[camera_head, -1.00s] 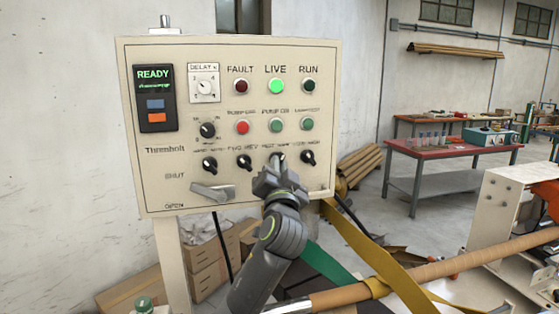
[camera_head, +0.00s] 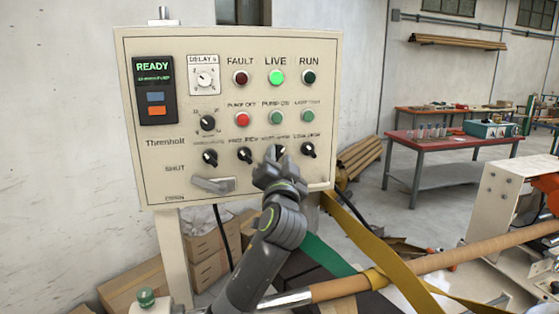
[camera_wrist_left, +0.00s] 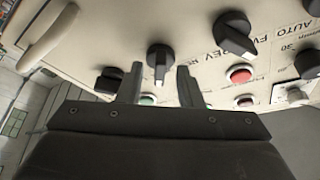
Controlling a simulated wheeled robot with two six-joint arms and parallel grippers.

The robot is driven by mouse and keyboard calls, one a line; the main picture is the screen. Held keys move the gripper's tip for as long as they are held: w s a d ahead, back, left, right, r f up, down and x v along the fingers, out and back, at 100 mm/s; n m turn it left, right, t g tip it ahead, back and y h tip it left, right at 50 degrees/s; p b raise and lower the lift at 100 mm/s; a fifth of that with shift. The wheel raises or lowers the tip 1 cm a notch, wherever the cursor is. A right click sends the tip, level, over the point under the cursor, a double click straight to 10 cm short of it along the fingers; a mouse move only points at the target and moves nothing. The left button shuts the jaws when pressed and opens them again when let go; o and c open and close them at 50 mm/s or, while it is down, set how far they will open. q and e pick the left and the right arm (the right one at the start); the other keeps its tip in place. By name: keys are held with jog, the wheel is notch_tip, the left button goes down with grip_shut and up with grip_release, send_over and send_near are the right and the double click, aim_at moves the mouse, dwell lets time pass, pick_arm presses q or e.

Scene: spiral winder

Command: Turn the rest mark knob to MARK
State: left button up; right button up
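The rest mark knob (camera_head: 280,151) is black and third in the panel's lower knob row. In the head view my left gripper partly covers it and its label. In the left wrist view the knob (camera_wrist_left: 160,62) shows with a pale pointer line, its label mostly hidden. My left gripper (camera_head: 273,160) is just below and in front of it. Its two fingers (camera_wrist_left: 160,80) are apart and empty, on either side of the knob in the picture, with gaps. I cannot tell how far the tips are from the panel. My right gripper is not in view.
The FWD/REV knob (camera_head: 245,155) and another black knob (camera_head: 308,150) flank it closely. Pump buttons (camera_head: 277,118) sit above. A grey lever (camera_head: 213,186) is at lower left. Yellow and green straps and a long tube (camera_head: 440,263) lie below right.

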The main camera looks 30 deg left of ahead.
pick_arm(q)
jog(key=shift+s+d+f, duration=0.2)
jog(key=b+v, duration=0.7)
jog(key=v, duration=0.9)
jog(key=shift+s+d, duration=0.15)
jog(key=shift+s, duration=0.15)
jog(key=shift+f, duration=0.1)
jog(key=shift+f, duration=0.1)
